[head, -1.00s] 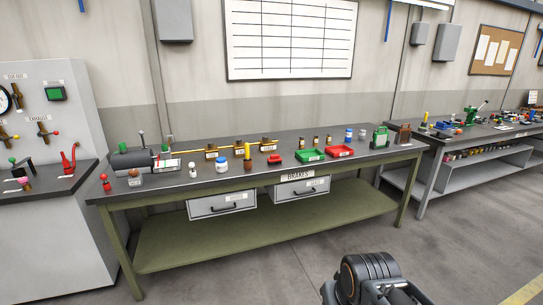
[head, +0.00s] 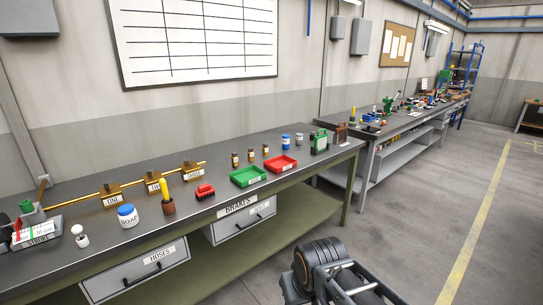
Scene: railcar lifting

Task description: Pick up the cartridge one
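Three small dark cylinders with pale bands stand upright in a row near the back of the brakes bench: the left one (head: 235,160), the middle one (head: 251,156) and the right one (head: 266,150). They look like cartridges, but their markings are too small to read, so I cannot tell which is cartridge one. They stand behind a green tray (head: 234,181) and a red tray (head: 270,165). Part of my arm shows at the bottom, in front of the bench. My gripper's fingertips are not in view.
Brass blocks sit along a pipe. The floor (head: 420,220) on the right is clear.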

